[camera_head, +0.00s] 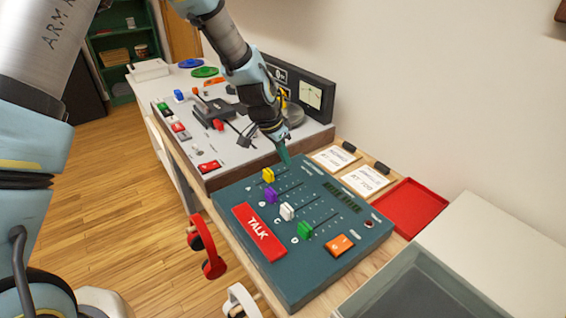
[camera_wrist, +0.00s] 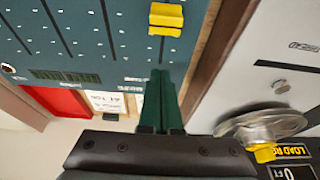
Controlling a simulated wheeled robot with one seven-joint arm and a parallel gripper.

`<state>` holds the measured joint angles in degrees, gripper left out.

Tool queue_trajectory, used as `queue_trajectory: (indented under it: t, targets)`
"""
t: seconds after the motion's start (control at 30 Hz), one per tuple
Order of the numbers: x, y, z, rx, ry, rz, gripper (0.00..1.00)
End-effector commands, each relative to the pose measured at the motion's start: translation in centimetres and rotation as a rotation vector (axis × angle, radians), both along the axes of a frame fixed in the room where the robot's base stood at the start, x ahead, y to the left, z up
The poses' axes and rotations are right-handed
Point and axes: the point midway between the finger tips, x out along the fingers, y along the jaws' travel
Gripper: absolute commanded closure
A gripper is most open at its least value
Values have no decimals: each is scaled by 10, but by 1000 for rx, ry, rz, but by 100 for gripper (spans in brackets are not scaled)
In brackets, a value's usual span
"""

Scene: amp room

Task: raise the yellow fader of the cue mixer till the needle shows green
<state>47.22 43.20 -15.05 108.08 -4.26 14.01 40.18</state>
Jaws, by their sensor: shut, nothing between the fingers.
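The cue mixer (camera_head: 245,195) is a dark teal panel with a row of coloured fader caps. Its yellow fader (camera_head: 268,175) is at the far left end of the row, at the near end of its slot. The yellow cap also shows in the wrist view (camera_wrist: 166,20) at the top. My gripper (camera_head: 286,160) is shut and empty, just beyond the yellow cap along its slot and apart from it. Its dark green fingers (camera_wrist: 160,75) point towards the cap in the wrist view. A pale needle dial (camera_head: 311,95) stands behind; its reading is too small to tell.
Purple (camera_head: 271,195), white (camera_head: 287,211) and green (camera_head: 304,231) faders sit beside the yellow one. A red TALK button (camera_head: 259,232) and an orange button (camera_head: 339,245) are on the panel. A grey console (camera_head: 225,155) adjoins it; a red tray (camera_head: 410,207) lies right.

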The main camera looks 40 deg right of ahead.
Motion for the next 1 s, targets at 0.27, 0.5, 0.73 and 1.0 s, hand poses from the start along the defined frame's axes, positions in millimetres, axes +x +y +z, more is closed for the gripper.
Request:
queue_trajectory:
  t: [0.27,0.5,0.73,1.0]
  targets:
    - [3,17,48,-3,-4,4,100]
    - [3,27,77,-2,-2,3,100]
    - [3,40,82,7,69,186,100]
    - [4,79,80,34,382,1031,100]
